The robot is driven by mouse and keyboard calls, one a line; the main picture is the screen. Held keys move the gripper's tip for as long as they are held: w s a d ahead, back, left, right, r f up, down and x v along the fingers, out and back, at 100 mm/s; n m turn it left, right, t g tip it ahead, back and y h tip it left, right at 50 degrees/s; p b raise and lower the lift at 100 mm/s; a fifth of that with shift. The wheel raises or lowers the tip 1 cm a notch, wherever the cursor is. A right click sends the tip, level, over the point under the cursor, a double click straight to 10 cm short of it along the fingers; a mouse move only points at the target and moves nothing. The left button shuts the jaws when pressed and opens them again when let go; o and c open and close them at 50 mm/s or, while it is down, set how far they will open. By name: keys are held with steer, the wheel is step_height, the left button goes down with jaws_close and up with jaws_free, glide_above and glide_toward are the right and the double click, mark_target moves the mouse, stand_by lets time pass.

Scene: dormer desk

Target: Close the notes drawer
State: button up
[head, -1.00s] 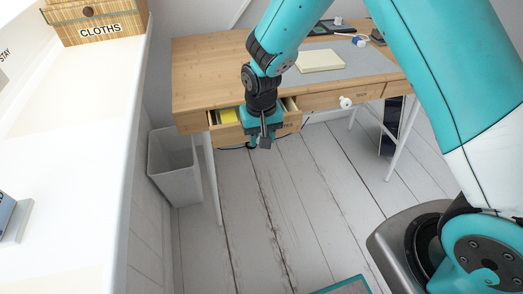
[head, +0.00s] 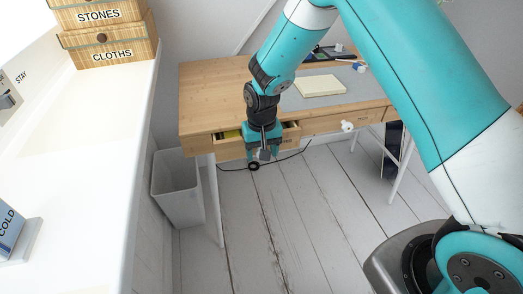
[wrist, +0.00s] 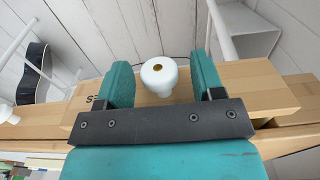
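The notes drawer (head: 231,148) is the left drawer of the wooden desk and is part-way open, with a strip of its inside and something yellow (head: 232,134) showing. My gripper (head: 262,156) is in front of the drawer face, pointing down. In the wrist view, my gripper (wrist: 161,82) is open, with its teal fingers on either side of the drawer's white knob (wrist: 159,75) and gaps to both. The drawer front (wrist: 240,90) shows behind the fingers, its label partly hidden. Whether the palm touches the drawer cannot be told.
The desk top (head: 215,90) holds a grey mat and a cream book (head: 320,86). A second drawer with a white knob (head: 347,126) is at the right. A grey bin (head: 177,188) stands left of the desk leg. A white counter (head: 80,150) runs along the left. Floor in front is clear.

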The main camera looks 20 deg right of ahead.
step_height(320, 180, up, 18)
steer(key=p, duration=0.2)
steer(key=shift+f, duration=0.25)
steer(key=shift+s+f, duration=0.1)
steer(key=shift+f, duration=0.15)
steer(key=c, duration=0.5)
steer(key=f+n, duration=0.1)
steer(key=n, duration=0.1)
steer(key=s+f+n+t+y+b, duration=0.1)
steer(key=f+n, duration=0.1)
steer(key=s+a+f+n+t, duration=0.1)
steer(key=n, duration=0.1)
steer(key=shift+s+f+n+b, duration=0.15)
steer(key=shift+f+n+b, duration=0.15)
steer(key=shift+n, duration=0.1)
jaws_close()
steer(key=n+t+y+b, duration=0.3)
steer(key=n+t, duration=0.1)
steer(key=n, duration=0.6)
glide_toward(233, 154)
steer(key=x, duration=0.4)
steer(key=shift+s+a+f, duration=0.25)
steer(key=shift+s+f, duration=0.05)
steer(key=shift+f, duration=0.15)
steer(key=shift+w, duration=0.55)
